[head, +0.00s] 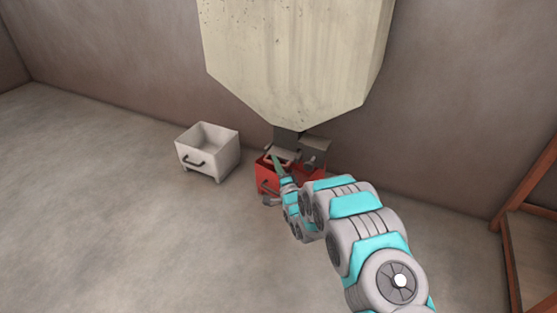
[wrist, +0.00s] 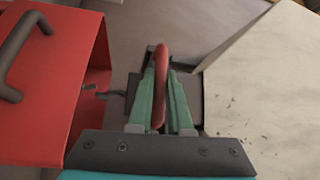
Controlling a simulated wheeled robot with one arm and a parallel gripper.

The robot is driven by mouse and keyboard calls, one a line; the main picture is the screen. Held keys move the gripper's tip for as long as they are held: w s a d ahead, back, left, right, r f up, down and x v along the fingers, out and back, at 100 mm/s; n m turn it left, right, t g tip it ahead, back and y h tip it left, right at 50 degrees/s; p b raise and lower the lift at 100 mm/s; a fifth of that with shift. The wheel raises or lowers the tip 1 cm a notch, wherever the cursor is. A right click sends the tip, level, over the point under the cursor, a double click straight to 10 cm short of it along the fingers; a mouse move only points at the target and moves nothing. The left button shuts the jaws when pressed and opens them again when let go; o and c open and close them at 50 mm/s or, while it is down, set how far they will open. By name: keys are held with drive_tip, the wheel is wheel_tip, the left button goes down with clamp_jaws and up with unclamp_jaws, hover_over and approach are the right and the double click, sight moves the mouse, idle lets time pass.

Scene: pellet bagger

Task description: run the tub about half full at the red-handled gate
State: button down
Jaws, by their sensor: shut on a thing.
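A red tub (head: 268,178) with a dark handle stands on the floor under the hopper, partly hidden by my arm. It also shows at the left of the wrist view (wrist: 70,85); I cannot see its floor or any pellets in it. The red gate handle (wrist: 161,58) stands between the green fingers of my gripper (wrist: 163,85), which is shut on it. In the head view my gripper (head: 281,166) is at the grey chute (head: 288,141), above the tub. Whether the gate is open cannot be told; no falling pellets show.
The big cream hopper (head: 295,60) hangs close above my gripper and fills the right of the wrist view. A white tub (head: 208,152) stands apart to the left, its visible inside bare. A brown wooden frame (head: 520,220) is at the right. The floor at left is clear.

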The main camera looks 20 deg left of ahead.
drive_tip(key=s+p, duration=0.1)
drive_tip(key=s, duration=0.3)
drive_tip(key=shift+a, duration=0.15)
drive_tip(key=c, duration=0.8)
unclamp_jaws()
drive_tip(key=shift+c, duration=0.2)
drive_tip(key=v, duration=0.7)
drive_tip(key=shift+s+d+p, duration=0.25)
drive_tip(key=shift+s+p, duration=0.05)
drive_tip(key=shift+p, duration=0.15)
drive_tip(key=shift+f, duration=0.1)
